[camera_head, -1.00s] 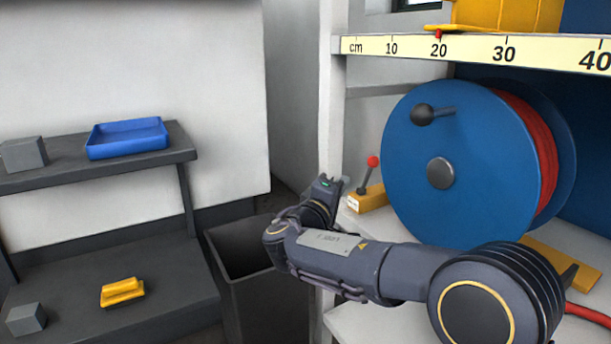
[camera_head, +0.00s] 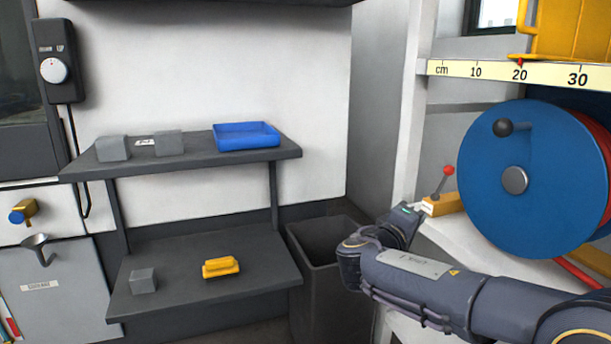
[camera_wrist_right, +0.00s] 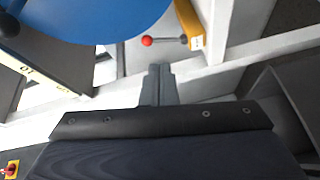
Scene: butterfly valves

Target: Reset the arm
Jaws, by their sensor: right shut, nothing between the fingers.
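My right arm (camera_head: 425,281) reaches in from the lower right in the head view. Its gripper (camera_head: 415,208) is shut and empty, just left of a small yellow block (camera_head: 446,204) with a red-knobbed lever (camera_head: 447,172). The lever leans slightly right. In the right wrist view the closed fingers (camera_wrist_right: 157,70) point towards the red knob (camera_wrist_right: 147,41), with a visible gap in the picture, and the yellow block (camera_wrist_right: 186,18) is beside it. My left gripper is not in view.
A blue reel (camera_head: 515,215) with a black crank knob stands right of the lever, under a shelf with a centimetre scale (camera_head: 545,75). A dark bin (camera_head: 325,250) stands left of the arm. Dark shelves hold a blue tray (camera_head: 247,136), grey blocks and a yellow piece (camera_head: 221,267).

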